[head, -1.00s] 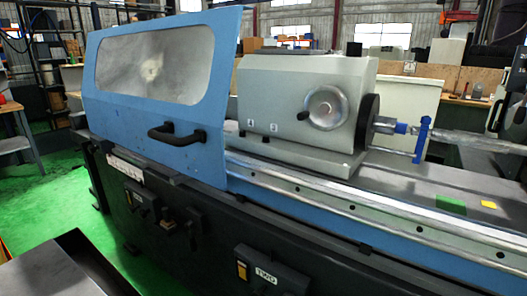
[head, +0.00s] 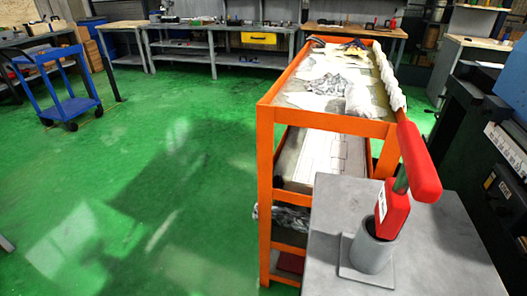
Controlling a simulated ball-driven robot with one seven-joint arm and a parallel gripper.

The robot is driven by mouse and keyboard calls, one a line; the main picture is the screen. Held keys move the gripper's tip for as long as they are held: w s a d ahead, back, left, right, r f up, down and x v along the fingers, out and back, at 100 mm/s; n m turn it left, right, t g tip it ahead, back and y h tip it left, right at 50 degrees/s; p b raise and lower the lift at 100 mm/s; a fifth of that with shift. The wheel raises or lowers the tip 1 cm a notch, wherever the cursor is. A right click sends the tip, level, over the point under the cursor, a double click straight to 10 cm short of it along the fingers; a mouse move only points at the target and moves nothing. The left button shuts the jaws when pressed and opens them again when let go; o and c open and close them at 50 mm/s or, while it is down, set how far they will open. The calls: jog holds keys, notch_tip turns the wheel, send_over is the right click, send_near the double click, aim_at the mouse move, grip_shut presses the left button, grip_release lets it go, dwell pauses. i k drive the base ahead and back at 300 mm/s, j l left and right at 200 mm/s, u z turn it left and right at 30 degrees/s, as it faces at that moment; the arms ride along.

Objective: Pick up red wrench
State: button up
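A red tool, likely the red wrench (head: 418,165), stands tilted in a grey cylindrical holder (head: 372,250) at the lower right of the head view. A green piece shows between the two red parts. The tool's lower end is hidden inside the holder. The holder stands on a square foot on a grey tabletop (head: 440,262). My gripper is not in view.
An orange shelf cart (head: 264,160) with cloths and papers stands behind the grey table. A dark machine (head: 490,120) borders the right side. A blue trolley (head: 72,98) and workbenches (head: 180,42) stand farther back. The green floor (head: 130,190) on the left is clear.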

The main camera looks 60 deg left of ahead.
aim_at(417, 172)
jog(key=u, duration=0.95)
jog(key=i+j, duration=0.1)
jog(key=j, duration=0.4)
